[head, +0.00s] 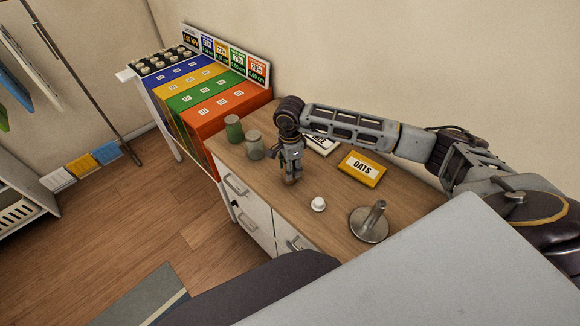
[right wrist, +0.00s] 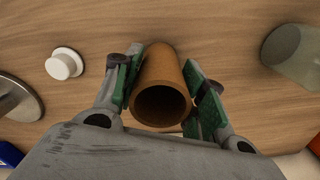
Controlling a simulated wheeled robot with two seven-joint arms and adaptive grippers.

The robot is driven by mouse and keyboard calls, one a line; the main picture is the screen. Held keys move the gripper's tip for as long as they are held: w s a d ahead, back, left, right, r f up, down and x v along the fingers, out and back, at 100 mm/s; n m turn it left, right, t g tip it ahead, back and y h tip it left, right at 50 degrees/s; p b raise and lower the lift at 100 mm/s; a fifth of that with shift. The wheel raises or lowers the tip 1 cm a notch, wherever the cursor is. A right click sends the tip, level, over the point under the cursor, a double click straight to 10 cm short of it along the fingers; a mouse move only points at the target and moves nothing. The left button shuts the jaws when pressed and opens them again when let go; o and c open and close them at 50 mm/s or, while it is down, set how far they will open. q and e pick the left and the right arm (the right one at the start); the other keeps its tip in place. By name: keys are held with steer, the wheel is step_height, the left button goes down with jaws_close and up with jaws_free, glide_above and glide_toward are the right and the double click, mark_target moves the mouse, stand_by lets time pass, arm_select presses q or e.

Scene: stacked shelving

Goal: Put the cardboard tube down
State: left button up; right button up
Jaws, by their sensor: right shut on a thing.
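The cardboard tube (right wrist: 162,72) is a brown hollow cylinder in the right wrist view, with its open end facing the camera. My right gripper (right wrist: 163,85) has its green-padded fingers on both sides of the tube and is shut on it. In the head view my right gripper (head: 291,172) points down over the wooden counter top (head: 285,215), near its middle. There the tube is mostly hidden by the gripper. I cannot tell whether the tube's lower end touches the counter. My left gripper does not show.
A white knob-like object (head: 318,204), a metal holder with a post (head: 370,222), a yellow OATS box (head: 362,168) and two jars (head: 254,145) (head: 234,129) stand around the gripper on the counter. Coloured bins (head: 215,104) stand at the far left end. Bare wood lies near the gripper.

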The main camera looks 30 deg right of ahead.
steer(key=shift+f, duration=0.15)
steer(key=o, duration=1)
steer(key=shift+r, duration=0.2)
steer(key=shift+r, duration=0.25)
step_height(320, 180, up, 12)
steer(key=b, duration=0.1)
steer(key=shift+f+b, duration=0.25)
steer(key=shift+b, duration=0.05)
